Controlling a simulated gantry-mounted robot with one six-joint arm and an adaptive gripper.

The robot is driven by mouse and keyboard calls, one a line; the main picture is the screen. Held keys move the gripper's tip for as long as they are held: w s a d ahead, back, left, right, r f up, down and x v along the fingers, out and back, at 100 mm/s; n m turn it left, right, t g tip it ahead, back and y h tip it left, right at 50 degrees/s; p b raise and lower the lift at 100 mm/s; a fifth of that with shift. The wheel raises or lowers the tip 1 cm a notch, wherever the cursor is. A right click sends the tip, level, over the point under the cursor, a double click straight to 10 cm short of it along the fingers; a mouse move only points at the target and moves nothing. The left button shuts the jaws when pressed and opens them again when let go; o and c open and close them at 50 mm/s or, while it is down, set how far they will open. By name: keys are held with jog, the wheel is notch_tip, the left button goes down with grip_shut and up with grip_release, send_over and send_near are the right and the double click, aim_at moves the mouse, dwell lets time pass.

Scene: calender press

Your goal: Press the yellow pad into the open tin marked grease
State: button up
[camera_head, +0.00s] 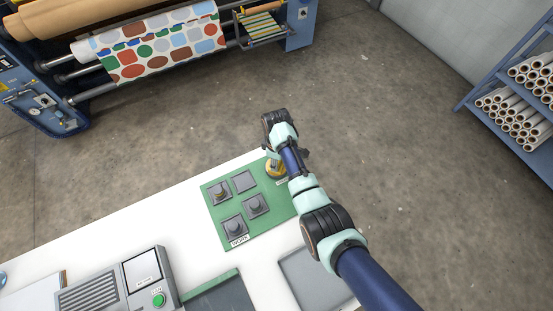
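A round yellow thing (274,170) sits at the right part of the green board, partly covered by my arm. A small label lies beside it, too small to read. I cannot tell whether it is the yellow pad, the tin, or both together. No other yellow pad or open tin shows clearly. My gripper (299,156) is near the right side of this yellow thing, small and mostly hidden by my arm links. I cannot see its fingertips clearly, or whether it holds anything.
The green board (227,212) carries several grey square plates, most with round knobs. It lies on a white table (165,222). A grey control box (145,285) with a green button and a grey tray (305,275) are nearer. The press (150,50) with patterned sheet stands beyond; a rack of rolls (520,100) stands right.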

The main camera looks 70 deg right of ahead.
jog(key=shift+r+p, duration=3.45)
jog(key=shift+r, duration=0.15)
jog(key=shift+f, duration=0.15)
